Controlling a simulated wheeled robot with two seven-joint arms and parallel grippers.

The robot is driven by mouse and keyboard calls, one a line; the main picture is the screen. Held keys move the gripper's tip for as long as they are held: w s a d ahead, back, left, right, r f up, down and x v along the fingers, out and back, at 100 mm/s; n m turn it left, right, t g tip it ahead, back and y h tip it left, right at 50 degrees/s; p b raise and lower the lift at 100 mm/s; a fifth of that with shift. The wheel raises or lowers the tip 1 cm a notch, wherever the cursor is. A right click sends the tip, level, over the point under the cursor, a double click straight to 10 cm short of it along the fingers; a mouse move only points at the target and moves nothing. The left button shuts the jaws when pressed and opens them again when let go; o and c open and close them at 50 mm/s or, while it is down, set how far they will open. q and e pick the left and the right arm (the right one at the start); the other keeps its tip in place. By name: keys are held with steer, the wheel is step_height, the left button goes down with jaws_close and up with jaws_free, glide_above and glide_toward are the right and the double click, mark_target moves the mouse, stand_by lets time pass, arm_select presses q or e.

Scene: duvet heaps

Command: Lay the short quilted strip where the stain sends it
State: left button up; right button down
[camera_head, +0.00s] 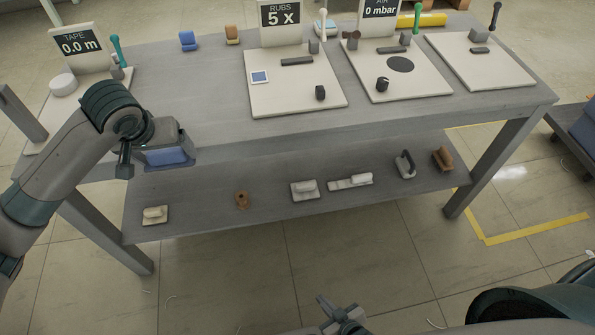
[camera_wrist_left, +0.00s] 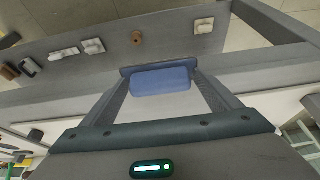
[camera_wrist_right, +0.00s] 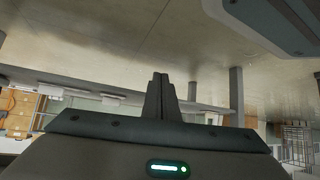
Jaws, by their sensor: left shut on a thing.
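My left gripper (camera_head: 163,150) is shut on a blue padded block (camera_head: 170,158) above the front left of the workbench. The blue block also shows between the fingers in the left wrist view (camera_wrist_left: 160,80). My right gripper (camera_head: 340,312) is low in front of the bench, away from everything. Its fingers meet in the right wrist view (camera_wrist_right: 160,95), with nothing between them. I cannot make out a quilted strip or a stain for certain. A small white square with a blue middle (camera_head: 260,77) lies on the board marked RUBS 5 x (camera_head: 268,100).
The workbench (camera_head: 205,105) also carries boards marked TAPE 0.0 m (camera_head: 82,43) and AIR 0 mbar (camera_head: 425,88), a plain board (camera_head: 500,75), a blue block (camera_head: 188,40) and a brown one (camera_head: 232,34). Several handled pieces, including a white strip (camera_head: 350,181), lie on the lower shelf (camera_head: 200,220).

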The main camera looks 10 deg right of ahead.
steer(key=w+a+r+t+y+b, duration=0.2)
steer(key=w+a+r+t+b, duration=0.15)
steer(key=r+b, duration=0.35)
steer(key=w+a+r+t+y+b, duration=0.1)
steer(key=w+a+r+t+b, duration=0.3)
steer(key=r, duration=0.4)
arm_select(q)
steer(key=a+f+b, duration=0.2)
steer(key=f+b, duration=0.3)
steer(key=f, duration=1.7)
steer(key=a+f+b, duration=0.3)
steer(key=f+b, duration=0.3)
steer(key=f, duration=1.6)
steer(key=shift+s+a+f, duration=0.15)
steer(key=shift+s+f, duration=0.25)
steer(key=shift+s, duration=0.05)
arm_select(e)
steer(key=s+d+r+t+y, duration=0.1)
steer(key=s+r+t, duration=0.1)
steer(key=r, duration=0.9)
steer(key=s+r+t+y, duration=0.1)
steer(key=s+r+t, duration=0.2)
steer(key=r, duration=0.8)
steer(key=shift+s+d+r+m+t+y, duration=0.3)
steer(key=shift+s+d+r+t+y, duration=0.1)
steer(key=shift+t, duration=0.55)
steer(key=shift+f, duration=0.1)
